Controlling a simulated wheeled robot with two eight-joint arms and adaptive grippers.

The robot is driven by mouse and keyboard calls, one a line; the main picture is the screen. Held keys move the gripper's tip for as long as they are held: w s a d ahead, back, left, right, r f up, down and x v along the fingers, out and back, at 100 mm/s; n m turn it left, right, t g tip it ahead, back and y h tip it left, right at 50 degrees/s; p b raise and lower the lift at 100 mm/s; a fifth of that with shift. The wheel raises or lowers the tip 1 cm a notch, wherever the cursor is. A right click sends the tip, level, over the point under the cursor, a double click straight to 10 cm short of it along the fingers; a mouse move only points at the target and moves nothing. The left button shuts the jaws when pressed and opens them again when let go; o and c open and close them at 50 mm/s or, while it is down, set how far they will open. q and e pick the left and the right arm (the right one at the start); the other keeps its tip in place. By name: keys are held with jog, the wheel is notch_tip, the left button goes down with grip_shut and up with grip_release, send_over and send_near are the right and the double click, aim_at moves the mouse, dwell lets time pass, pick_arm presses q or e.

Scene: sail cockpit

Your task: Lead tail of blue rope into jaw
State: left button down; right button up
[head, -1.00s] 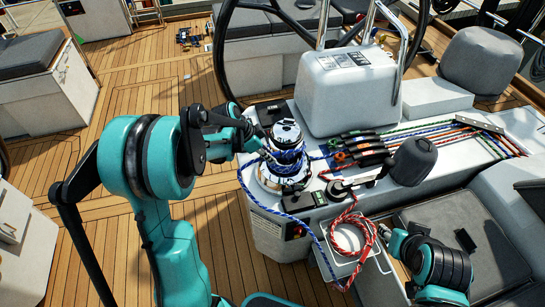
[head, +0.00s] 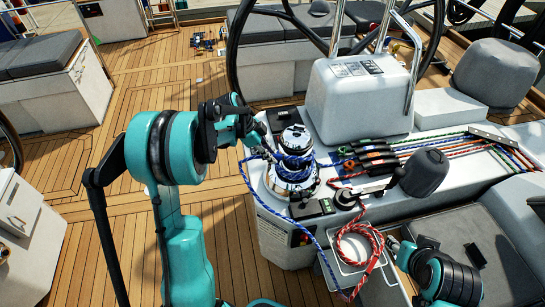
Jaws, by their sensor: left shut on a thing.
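The chrome winch (head: 293,140) stands upright on the white console, with turns of blue rope (head: 294,161) around its drum. The jaw at the winch top is too small to make out clearly. My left gripper (head: 262,148) is at the winch's left side, shut on the blue rope. From there the rope's tail (head: 262,205) bows out left and runs down past the console front to the tray. My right gripper (head: 394,244) is low at the right, beside the tray; its fingers are too small and partly hidden to judge.
A coil of red-and-white rope (head: 342,245) hangs over the tray (head: 377,263). A row of black clutches (head: 375,153) and a black domed cover (head: 426,172) stand right of the winch. The steering wheel (head: 234,60) and white pedestal (head: 350,105) are behind.

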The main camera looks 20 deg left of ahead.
pick_arm(q)
jog(key=shift+w+a+m+g, duration=0.3)
jog(key=shift+w+a+m, duration=0.25)
jog(key=shift+a+m, duration=0.2)
jog(key=c, duration=1.7)
grip_release()
jog(key=shift+o, duration=1.3)
jog(key=shift+s, duration=0.1)
jog(key=o, duration=0.5)
notch_tip(320, 180, up, 9)
jog(key=p, duration=0.5)
jog(key=shift+p, duration=0.4)
